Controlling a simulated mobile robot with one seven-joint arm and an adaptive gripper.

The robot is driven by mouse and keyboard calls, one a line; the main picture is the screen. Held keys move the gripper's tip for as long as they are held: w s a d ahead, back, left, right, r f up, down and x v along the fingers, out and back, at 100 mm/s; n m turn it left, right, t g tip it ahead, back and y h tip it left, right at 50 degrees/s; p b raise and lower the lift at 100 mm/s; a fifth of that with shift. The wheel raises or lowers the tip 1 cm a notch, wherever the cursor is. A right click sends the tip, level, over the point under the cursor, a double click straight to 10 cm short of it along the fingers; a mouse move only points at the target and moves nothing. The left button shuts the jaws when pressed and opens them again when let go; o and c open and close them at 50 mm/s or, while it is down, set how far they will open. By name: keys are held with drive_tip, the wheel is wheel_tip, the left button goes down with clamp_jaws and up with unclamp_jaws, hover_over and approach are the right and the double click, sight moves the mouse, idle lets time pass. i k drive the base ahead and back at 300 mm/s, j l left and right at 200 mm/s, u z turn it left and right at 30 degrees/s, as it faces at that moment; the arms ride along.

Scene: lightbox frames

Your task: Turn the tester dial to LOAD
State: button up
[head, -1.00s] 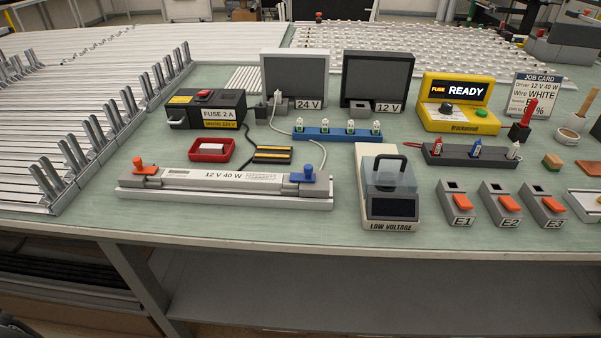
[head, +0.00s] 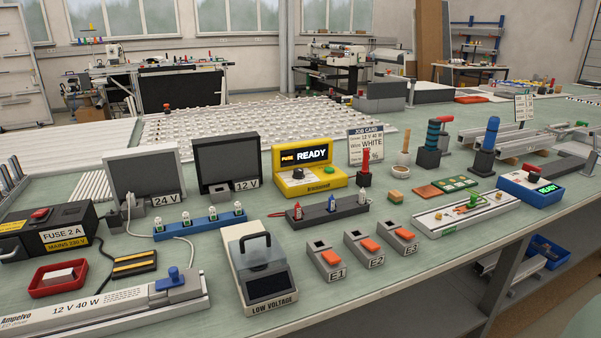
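A yellow tester (head: 281,185) stands on the bench near the middle of the head view. Its dark display (head: 312,155) reads "FUSE" in orange and "READY" in white. A small black dial (head: 298,174) sits on its front slope, with a green button (head: 327,170) to the right. The dial's pointer and position marks are too small to read. My gripper is not in view.
A job card (head: 366,147) stands behind a red-handled tool (head: 366,168), right of the tester. A blue device (head: 530,188) reading READY is far right.

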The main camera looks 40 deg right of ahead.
sight(298, 173)
drive_tip(key=k+l, duration=0.1)
drive_tip(key=l, duration=0.3)
drive_tip(key=k+l, duration=0.1)
drive_tip(key=l, duration=0.35)
drive_tip(key=l+u, duration=0.1)
drive_tip(key=l, duration=0.3)
drive_tip(key=k+l, duration=0.15)
drive_tip(key=l, duration=0.25)
drive_tip(key=k+l, duration=0.15)
drive_tip(key=l, duration=0.25)
drive_tip(key=k+l, duration=0.1)
drive_tip(key=l, duration=0.3)
drive_tip(key=k+l+u, duration=0.1)
drive_tip(key=l, duration=0.3)
drive_tip(key=i+l, duration=0.4)
drive_tip(key=l, duration=0.15)
drive_tip(key=i, duration=0.45)
